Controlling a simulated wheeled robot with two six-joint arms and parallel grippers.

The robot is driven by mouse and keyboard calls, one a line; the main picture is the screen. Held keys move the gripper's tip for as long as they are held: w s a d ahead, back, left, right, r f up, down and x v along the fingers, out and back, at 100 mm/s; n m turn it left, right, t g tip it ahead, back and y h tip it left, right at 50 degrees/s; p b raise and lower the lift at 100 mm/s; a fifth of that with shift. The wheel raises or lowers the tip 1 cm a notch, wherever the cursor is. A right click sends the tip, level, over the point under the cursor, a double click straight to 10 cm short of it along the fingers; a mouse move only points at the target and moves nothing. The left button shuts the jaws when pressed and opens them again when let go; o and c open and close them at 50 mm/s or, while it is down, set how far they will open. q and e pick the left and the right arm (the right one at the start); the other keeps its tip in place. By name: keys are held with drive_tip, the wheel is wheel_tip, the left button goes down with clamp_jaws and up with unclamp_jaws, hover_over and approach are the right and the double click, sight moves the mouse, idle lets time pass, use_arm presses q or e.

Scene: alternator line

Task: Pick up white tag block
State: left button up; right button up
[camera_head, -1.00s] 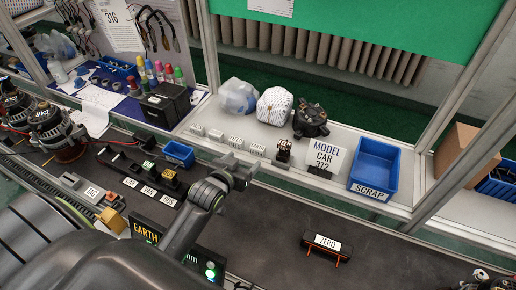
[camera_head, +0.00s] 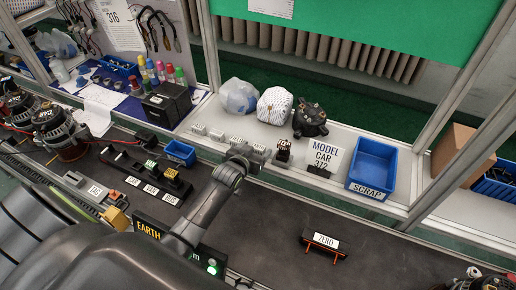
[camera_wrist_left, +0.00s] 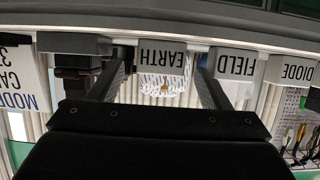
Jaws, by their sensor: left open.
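Several small white tag blocks stand in a row on the shelf in the head view, such as the left one (camera_head: 198,130). In the left wrist view they appear upside down: the EARTH block (camera_wrist_left: 162,55), the FIELD block (camera_wrist_left: 236,65) and the DIODE block (camera_wrist_left: 291,71). My left gripper (camera_head: 248,153) is at the shelf's front edge, by the right end of the row, and partly hides it. In the left wrist view its open fingers (camera_wrist_left: 165,75) frame the EARTH block, one toward each side. I cannot tell whether they touch it. My right gripper is not in view.
Bags and a black part stand behind.

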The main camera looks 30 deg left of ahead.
use_arm(q)
drive_tip(key=shift+w+f, duration=0.1)
drive_tip(key=shift+w, duration=0.05)
drive_tip(key=shift+c, duration=0.3)
drive_tip(key=c, duration=1)
